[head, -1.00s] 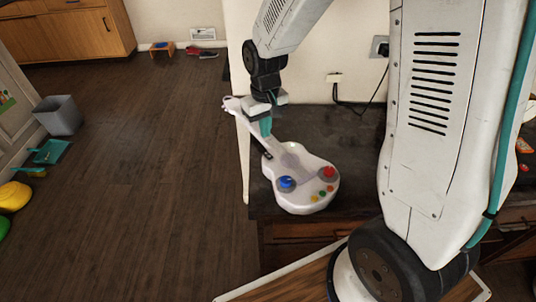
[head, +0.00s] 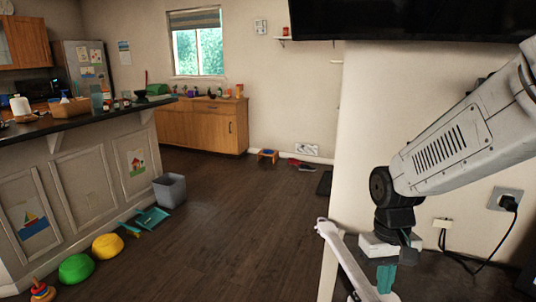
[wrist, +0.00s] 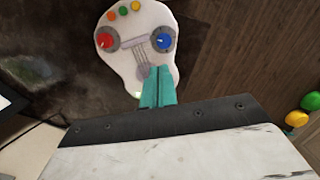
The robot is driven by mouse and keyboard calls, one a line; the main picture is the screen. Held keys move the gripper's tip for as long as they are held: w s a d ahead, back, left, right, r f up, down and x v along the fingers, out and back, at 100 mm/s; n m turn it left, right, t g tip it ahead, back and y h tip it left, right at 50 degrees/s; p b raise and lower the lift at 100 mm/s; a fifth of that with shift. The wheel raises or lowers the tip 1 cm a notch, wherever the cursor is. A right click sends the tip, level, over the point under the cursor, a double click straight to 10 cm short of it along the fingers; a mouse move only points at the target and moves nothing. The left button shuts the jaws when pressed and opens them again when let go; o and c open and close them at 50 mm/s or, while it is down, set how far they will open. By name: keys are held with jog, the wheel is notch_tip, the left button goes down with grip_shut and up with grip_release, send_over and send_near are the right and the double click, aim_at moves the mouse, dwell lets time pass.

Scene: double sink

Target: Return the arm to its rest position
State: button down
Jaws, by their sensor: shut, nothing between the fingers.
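A white toy guitar has its neck (head: 345,258) at the bottom of the head view, while its body is cut off below. In the wrist view the guitar body (wrist: 140,22) shows with its red and blue knobs and several small coloured buttons. It lies on a dark countertop (wrist: 70,50). My gripper (head: 386,280), with teal fingers, is shut and empty, just right of the neck in the head view. In the wrist view the shut fingers (wrist: 158,88) overlap the guitar's strings. I cannot tell whether they touch it.
A wall with a socket and black plug (head: 507,201) is behind my arm. The wooden floor (head: 235,215) at centre is open.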

jog(key=s+d+r+m+t, duration=0.1)
jog(key=s+d+r+t, duration=0.1)
jog(key=s+r, duration=1)
jog(key=s+t, duration=0.1)
jog(key=s, duration=0.2)
jog(key=shift+s+r, duration=0.15)
jog(key=shift+r, duration=0.2)
dwell(1.2)
